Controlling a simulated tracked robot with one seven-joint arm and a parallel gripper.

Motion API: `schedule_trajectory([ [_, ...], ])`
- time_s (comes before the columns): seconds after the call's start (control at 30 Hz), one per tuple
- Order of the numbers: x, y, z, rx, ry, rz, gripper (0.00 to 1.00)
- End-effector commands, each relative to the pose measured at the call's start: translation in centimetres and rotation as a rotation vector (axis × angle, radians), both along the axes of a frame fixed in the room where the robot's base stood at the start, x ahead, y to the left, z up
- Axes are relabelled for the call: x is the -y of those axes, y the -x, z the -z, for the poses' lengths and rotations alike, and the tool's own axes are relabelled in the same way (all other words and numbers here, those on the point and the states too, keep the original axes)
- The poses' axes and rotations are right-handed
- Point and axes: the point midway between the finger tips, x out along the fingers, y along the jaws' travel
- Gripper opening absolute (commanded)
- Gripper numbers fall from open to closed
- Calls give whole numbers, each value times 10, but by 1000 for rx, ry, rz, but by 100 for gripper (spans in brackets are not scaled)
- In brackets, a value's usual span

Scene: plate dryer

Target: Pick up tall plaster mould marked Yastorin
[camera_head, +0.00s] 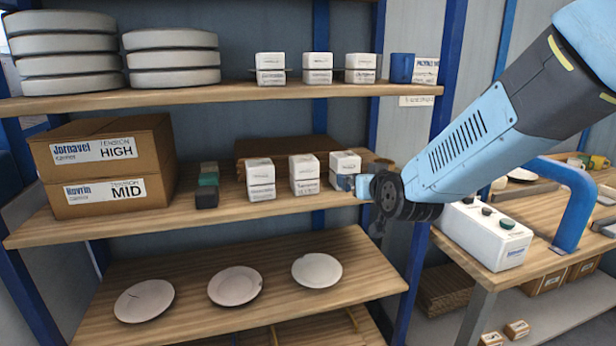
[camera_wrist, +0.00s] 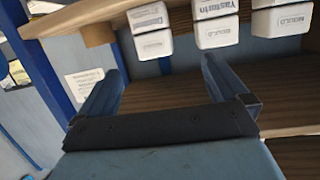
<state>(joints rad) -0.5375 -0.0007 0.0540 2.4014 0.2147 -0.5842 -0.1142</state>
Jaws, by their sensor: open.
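Three white plaster mould blocks stand in a row on the middle shelf. In the wrist view, which looks turned over, the mould marked Yastorin (camera_wrist: 215,30) is the middle one of the row. It matches the middle block in the head view (camera_head: 304,174), where its lettering is too small to read. My gripper (camera_wrist: 162,68) is open, with nothing between its fingers. In the head view my gripper (camera_head: 366,187) is at the right end of the row, overlapping the edge of the rightmost mould (camera_head: 345,163). I cannot tell if it touches.
Neighbouring moulds stand close on both sides (camera_wrist: 152,32) (camera_wrist: 280,24). A blue shelf post (camera_head: 425,180) rises near my gripper. The upper shelf (camera_head: 220,96) hangs above and holds more white blocks.

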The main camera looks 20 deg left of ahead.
Motion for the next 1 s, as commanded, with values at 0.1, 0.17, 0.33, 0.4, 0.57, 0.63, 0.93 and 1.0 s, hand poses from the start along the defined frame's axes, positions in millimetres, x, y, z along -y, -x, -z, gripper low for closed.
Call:
schedule_trajectory([
  [0.1, -43, -1, 14, 83, -30, -40, 100],
  [0.17, -59, 0, 18, 121, -46, -53, 100],
  [0.33, -89, 6, 27, 204, -78, -79, 100],
  [0.4, -96, 7, 28, 224, -87, -83, 100],
  [0.57, -105, 2, 28, 241, -95, -87, 100],
  [0.63, -110, -7, 29, 241, -95, -86, 100],
  [0.93, -136, -50, 28, 240, -94, -86, 100],
  [1.0, -140, -57, 28, 240, -94, -86, 100],
])
